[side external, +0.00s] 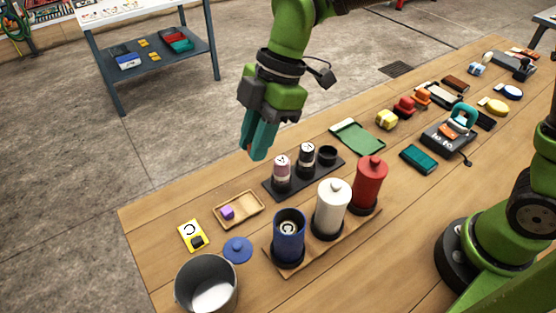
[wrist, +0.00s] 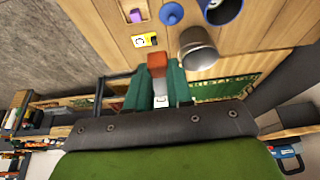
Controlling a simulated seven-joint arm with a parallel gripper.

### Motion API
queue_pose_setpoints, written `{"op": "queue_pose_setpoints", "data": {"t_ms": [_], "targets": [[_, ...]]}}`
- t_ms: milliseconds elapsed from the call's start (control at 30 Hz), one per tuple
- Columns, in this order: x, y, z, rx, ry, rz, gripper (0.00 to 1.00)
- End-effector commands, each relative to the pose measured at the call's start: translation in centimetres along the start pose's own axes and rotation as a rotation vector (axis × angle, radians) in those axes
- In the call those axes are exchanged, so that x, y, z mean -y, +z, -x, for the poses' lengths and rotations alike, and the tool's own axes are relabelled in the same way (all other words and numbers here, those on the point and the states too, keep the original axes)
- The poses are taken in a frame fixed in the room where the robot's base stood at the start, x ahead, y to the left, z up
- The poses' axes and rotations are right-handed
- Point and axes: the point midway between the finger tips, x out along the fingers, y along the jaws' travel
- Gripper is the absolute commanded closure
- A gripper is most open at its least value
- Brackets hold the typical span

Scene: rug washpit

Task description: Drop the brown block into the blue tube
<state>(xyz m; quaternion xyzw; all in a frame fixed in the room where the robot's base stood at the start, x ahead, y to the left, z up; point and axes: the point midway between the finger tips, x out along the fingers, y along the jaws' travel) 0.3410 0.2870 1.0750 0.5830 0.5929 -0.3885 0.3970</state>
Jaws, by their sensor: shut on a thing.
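My gripper (side external: 258,143) hangs above the far edge of the table, well above and to the upper left of the blue tube. In the wrist view my gripper (wrist: 157,72) has its green fingers closed on the brown block (wrist: 157,59), which sticks out past the fingertips. The block is hidden behind the fingers in the side external view. The blue tube (side external: 289,250) stands upright and open on a wooden board, with a round black-and-white mark visible in its mouth. Part of the blue tube (wrist: 224,12) shows at the top of the wrist view. Its blue lid (side external: 238,250) lies beside it.
White (side external: 331,212) and red (side external: 368,188) lidded canisters stand beside the blue tube. Behind them is a black rack (side external: 325,175) with two bottles. A metal bucket (side external: 207,286), yellow card (side external: 192,236) and wooden tray (side external: 248,217) holding a purple cube (side external: 227,212) are nearby.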

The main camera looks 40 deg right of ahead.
Motion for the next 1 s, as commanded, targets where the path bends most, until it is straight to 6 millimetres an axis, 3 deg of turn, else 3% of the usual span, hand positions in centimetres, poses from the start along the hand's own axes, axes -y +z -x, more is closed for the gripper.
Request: {"op": "queue_pose_setpoints", "data": {"t_ms": [33, 200, 400, 1000], "targets": [[1.7, -0.4, 1.4, 0.000, 0.006, 0.004, 1.00], [6.3, -0.7, 3.9, 0.001, 0.004, -0.002, 1.00], [9.3, -0.3, 4.3, 0.001, 0.004, -0.014, 1.00], [9.8, 1.9, -1.0, 0.001, 0.002, -0.019, 1.00]]}}
